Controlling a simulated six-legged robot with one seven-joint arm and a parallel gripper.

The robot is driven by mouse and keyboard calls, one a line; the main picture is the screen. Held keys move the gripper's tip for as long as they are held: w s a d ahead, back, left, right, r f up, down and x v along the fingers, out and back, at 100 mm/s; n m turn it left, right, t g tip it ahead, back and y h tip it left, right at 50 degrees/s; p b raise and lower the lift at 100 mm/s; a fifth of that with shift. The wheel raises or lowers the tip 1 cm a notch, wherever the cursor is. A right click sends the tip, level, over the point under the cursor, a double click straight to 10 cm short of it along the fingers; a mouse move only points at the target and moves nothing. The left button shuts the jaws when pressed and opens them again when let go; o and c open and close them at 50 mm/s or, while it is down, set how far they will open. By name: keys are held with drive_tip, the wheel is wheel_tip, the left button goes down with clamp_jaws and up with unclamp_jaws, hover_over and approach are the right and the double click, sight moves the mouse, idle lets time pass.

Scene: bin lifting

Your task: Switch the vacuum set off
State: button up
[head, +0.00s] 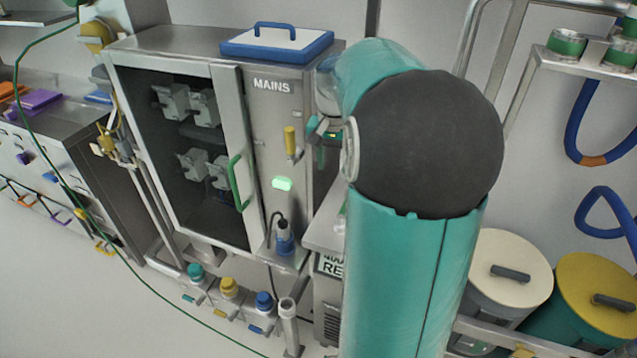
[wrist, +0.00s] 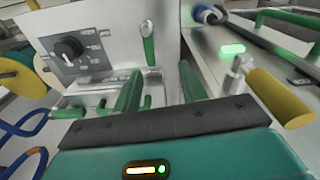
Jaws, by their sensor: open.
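I cannot tell for sure which unit is the vacuum set. In the wrist view, a grey panel has a black rotary knob (wrist: 68,47) and a green-handled lever (wrist: 148,45) beside it. My gripper (wrist: 160,85) is open and empty, its two green fingers pointing toward that panel, with the lever beyond the gap. In the head view my gripper (head: 325,132) is mostly hidden behind my arm, just right of a yellow-handled lever (head: 290,142) on the MAINS cabinet (head: 268,110). That lever shows close at right in the wrist view (wrist: 280,97). A green lamp (head: 283,184) glows below it.
A blue-rimmed tray lid (head: 276,43) lies on the cabinet. A blue plug (head: 284,240) sits at its lower front. Lidded bins (head: 507,275) stand at right, with blue hoses (head: 600,215) above. A long green cable (head: 70,190) crosses the left side.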

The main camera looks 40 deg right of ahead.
drive_tip(key=d+f+m, duration=0.2)
drive_tip(key=d, duration=0.3)
drive_tip(key=f, duration=1.4)
drive_tip(key=shift+s+a, duration=0.15)
drive_tip(key=shift+s, duration=0.2)
drive_tip(key=shift+r, duration=0.1)
clamp_jaws()
